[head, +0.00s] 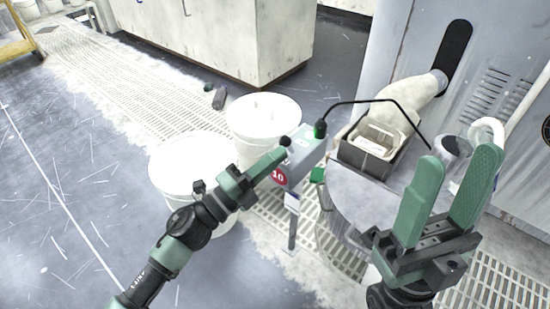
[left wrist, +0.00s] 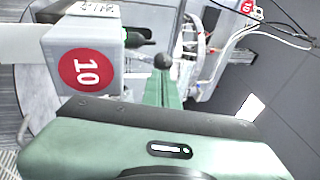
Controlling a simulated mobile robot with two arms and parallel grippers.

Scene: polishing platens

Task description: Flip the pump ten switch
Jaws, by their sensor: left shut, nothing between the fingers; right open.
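The pump ten switch box (head: 304,146) is a grey box on a post, with a red round label marked 10 (head: 279,178). In the left wrist view the box (left wrist: 135,18) is at upper left with its red label (left wrist: 82,69). A black ball-tipped switch lever (head: 285,142) sticks out at the box's near left end; its ball shows in the left wrist view (left wrist: 163,61). My left gripper (head: 282,153) is shut and empty, its tips right by the ball; I cannot tell whether they touch. My right gripper (head: 458,158) is open and empty, right of the box.
Two white buckets (head: 262,104) (head: 163,180) stand behind and left of the box. A round grey drum (head: 350,205) carries a dark tray (head: 362,160) to the right. A black cable (head: 370,101) arcs over from the box. A grey machine wall stands at right.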

